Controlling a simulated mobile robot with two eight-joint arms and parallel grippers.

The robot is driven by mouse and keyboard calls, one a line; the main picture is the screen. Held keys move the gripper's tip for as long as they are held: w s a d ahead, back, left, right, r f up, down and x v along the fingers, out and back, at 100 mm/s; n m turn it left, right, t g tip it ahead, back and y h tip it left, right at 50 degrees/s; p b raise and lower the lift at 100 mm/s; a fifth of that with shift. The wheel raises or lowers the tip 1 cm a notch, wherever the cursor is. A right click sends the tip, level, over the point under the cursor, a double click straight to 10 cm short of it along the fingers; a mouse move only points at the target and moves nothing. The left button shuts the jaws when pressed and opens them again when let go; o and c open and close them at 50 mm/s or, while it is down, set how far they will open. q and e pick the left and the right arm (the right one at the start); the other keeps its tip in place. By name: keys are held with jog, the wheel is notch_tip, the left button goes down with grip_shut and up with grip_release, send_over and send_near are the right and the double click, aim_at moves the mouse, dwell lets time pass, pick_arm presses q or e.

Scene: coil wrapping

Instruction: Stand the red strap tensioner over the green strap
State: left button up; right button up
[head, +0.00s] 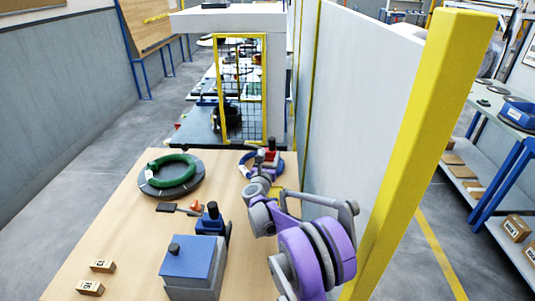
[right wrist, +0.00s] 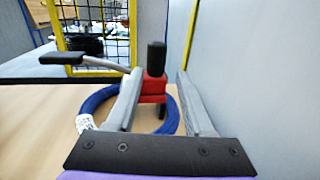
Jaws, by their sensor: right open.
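The red strap tensioner (right wrist: 153,88) stands upright in the right wrist view, with a black knob on top and a grey lever with a black grip reaching left. It also shows small in the head view (head: 271,154). My right gripper (right wrist: 160,74) is open, with the tensioner's body between its two fingers; contact cannot be told. In the head view my right gripper (head: 264,166) is at the table's far right. A green ring (head: 170,171) lies on a dark round plate (head: 185,188) at the left; I cannot make out a separate green strap. My left gripper is out of view.
A blue ring (right wrist: 92,103) lies around the tensioner's foot. A blue-topped box (head: 192,257), a blue tool (head: 209,217) and small labelled blocks (head: 103,266) stand on the wooden table (head: 125,220). A tall panel with a yellow post (head: 415,130) borders the right side.

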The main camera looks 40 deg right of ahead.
aim_at(271, 147)
jog(key=x, duration=0.2)
jog(key=shift+w+d+f, duration=0.15)
jog(key=shift+w, duration=0.2)
jog(key=x, duration=0.4)
jog(key=shift+w+d+p, duration=0.15)
jog(key=shift+w+p, duration=0.2)
jog(key=shift+p, duration=0.05)
jog(key=shift+s, duration=0.1)
grip_shut()
dwell(0.6)
